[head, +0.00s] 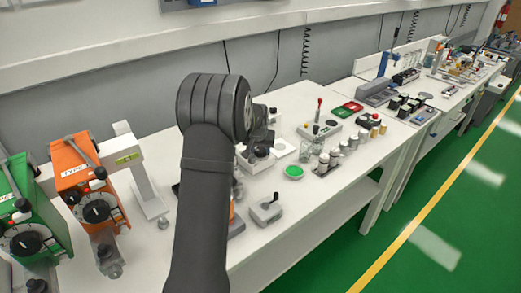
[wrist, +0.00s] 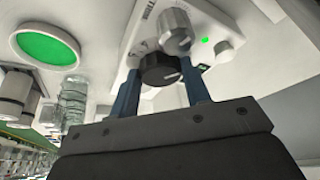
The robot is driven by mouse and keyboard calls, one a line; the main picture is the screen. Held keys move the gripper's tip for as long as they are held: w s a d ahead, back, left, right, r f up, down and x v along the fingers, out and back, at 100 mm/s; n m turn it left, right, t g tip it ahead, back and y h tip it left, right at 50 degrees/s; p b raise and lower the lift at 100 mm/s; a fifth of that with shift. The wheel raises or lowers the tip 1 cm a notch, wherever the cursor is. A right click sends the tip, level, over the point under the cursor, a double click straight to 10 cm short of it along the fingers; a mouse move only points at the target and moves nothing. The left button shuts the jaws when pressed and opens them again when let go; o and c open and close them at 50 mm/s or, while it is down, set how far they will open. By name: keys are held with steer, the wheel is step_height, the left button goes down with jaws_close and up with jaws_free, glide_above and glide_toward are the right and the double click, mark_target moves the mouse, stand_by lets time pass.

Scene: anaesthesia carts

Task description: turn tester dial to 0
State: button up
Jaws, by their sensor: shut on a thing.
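The tester (wrist: 218,25) is a pale panel at the top of the wrist view. It bears a black dial (wrist: 158,70) with a light pointer line, and a grey knob (wrist: 175,28) stands beyond it. My gripper (wrist: 162,78) has its two blue fingers on either side of the black dial, shut on it. The dial's scale and its 0 mark cannot be read. In the head view my arm hides most of the gripper and the dial.
A green-topped round dish (wrist: 47,45) lies left of the tester; the head view shows it too (head: 293,171). Clear jars (head: 306,150) stand behind it. A grey box with a lever (head: 266,210) is nearer the table's front edge. Orange (head: 75,165) and green (head: 22,200) vaporizers stand left.

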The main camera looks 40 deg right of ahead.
steer(key=shift+m+g, duration=0.3)
steer(key=shift+m, duration=0.5)
steer(key=o, duration=1)
steer(key=shift+r+h, duration=0.1)
steer(key=shift+h, duration=0.2)
steer(key=v, duration=1.7)
steer(key=shift+r, duration=0.1)
